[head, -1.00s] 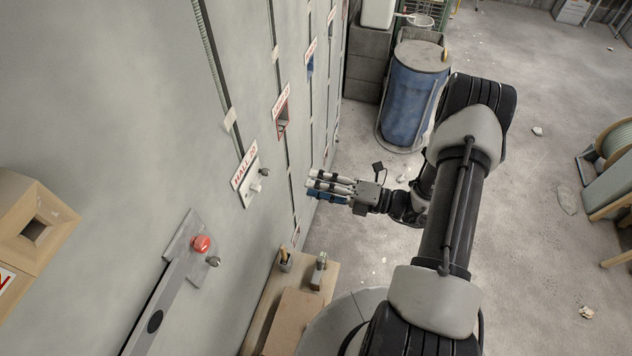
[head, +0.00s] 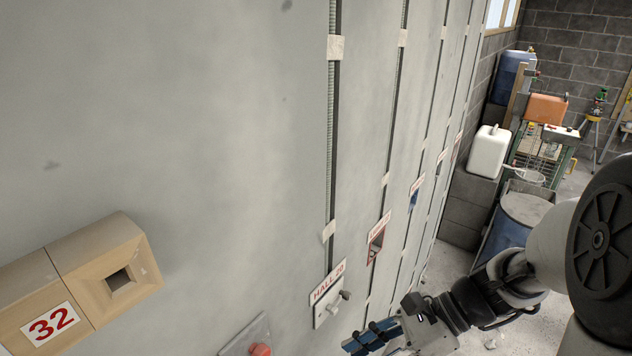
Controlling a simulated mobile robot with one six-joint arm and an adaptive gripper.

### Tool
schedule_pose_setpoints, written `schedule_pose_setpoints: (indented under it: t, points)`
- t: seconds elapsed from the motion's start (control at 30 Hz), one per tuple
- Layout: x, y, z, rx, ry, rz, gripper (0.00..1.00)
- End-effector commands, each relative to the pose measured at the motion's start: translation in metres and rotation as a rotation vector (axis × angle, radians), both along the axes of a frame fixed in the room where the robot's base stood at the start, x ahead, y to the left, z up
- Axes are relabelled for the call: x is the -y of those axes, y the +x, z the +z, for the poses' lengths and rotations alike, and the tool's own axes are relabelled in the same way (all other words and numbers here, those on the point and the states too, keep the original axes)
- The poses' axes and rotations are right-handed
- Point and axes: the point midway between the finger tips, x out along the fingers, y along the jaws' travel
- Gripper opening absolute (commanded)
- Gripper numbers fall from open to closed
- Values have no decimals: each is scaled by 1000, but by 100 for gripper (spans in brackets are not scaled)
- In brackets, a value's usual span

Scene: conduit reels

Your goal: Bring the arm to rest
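My gripper (head: 372,337) is low in the head view, right of centre, at the end of my arm, which comes in from the right edge. Its fingers point left toward the grey wall panels, below and right of the "HALL" switch plate (head: 328,296). Blue and dark parts show at the fingers. The bottom edge of the picture cuts off part of the gripper. I cannot tell how far apart the fingertips are or whether anything is between them.
A grey wall (head: 200,150) with vertical conduit fills the left. A tan box marked 32 (head: 110,275) juts from it, and a red button (head: 261,350) shows at the bottom. A blue drum (head: 522,212) and white canister (head: 489,152) stand behind my arm. Some bare floor shows between wall and drum.

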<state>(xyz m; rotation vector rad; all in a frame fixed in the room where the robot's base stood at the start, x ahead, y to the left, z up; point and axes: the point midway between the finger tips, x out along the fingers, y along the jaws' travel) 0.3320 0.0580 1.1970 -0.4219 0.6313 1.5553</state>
Motion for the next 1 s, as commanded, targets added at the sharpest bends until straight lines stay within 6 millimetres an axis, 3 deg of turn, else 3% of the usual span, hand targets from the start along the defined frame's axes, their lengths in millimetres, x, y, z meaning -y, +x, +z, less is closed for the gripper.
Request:
schedule_pose_setpoints:
  t: [0.1,0.3,0.6,0.8,1.0]
  points:
    - [-1,-28,2,217,-158,238,37]
    - [13,-64,5,560,-415,644,37]
    - [46,-89,15,990,-785,1203,37]
    - [58,-92,23,1107,-914,1381,37]
    - [59,-92,25,1119,-930,1402,37]
